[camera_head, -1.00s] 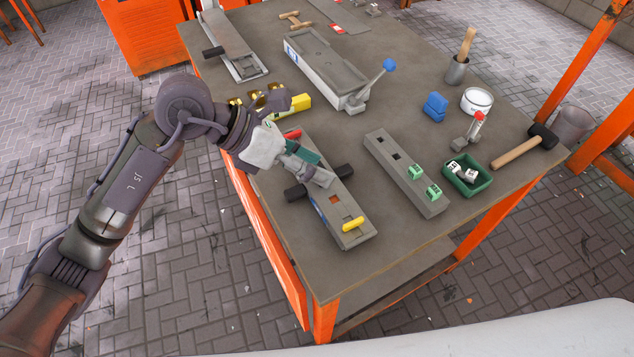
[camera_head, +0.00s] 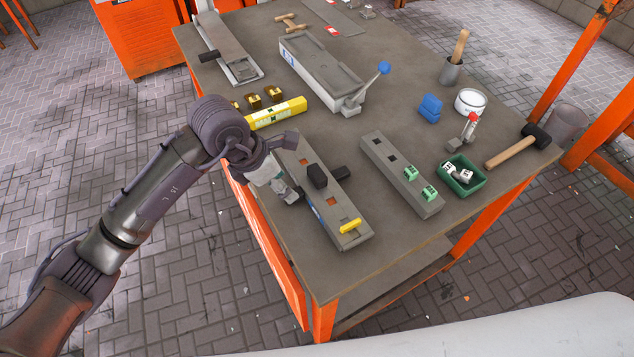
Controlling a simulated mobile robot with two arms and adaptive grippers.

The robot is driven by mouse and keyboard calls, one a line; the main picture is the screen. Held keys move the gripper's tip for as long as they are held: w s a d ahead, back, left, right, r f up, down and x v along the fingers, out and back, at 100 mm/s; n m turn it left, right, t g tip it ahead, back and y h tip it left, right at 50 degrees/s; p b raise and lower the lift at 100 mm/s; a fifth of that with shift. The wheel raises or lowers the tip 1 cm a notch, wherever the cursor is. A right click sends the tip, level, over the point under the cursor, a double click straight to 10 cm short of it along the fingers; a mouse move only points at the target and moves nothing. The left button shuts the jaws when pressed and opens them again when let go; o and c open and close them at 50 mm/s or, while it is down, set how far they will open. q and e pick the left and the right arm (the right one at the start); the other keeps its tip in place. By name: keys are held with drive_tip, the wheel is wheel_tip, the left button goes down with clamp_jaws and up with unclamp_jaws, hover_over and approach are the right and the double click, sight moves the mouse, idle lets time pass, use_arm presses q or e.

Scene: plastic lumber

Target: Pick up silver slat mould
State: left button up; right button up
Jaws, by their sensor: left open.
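I cannot tell for sure which piece is the silver slat mould; several long grey metal pieces lie on the table. The nearest is a long grey fixture (camera_head: 330,216) with orange-red squares, black parts (camera_head: 317,177) and a yellow piece (camera_head: 350,226) at its near end. My left gripper (camera_head: 290,195) is open and empty at that fixture's left side, low near the table's edge; contact cannot be told. A grey bar (camera_head: 380,160) with two green blocks lies to the right. A larger grey mould (camera_head: 318,62) with a blue-knobbed lever stands farther back. My right gripper is not in view.
A yellow level (camera_head: 276,113) and gold blocks (camera_head: 275,94) lie behind my wrist. A green tray (camera_head: 479,188) with white blocks, a mallet (camera_head: 512,148), a white tin (camera_head: 470,103) and a blue block (camera_head: 430,107) are on the right. Bare tabletop lies between.

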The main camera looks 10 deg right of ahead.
use_arm(q)
drive_tip(key=p+x, duration=0.1)
drive_tip(key=x, duration=0.3)
drive_tip(key=shift+d+f, duration=0.25)
drive_tip(key=shift+f, duration=0.1)
clamp_jaws()
drive_tip(key=shift+w+r, duration=0.1)
drive_tip(key=shift+r, duration=0.05)
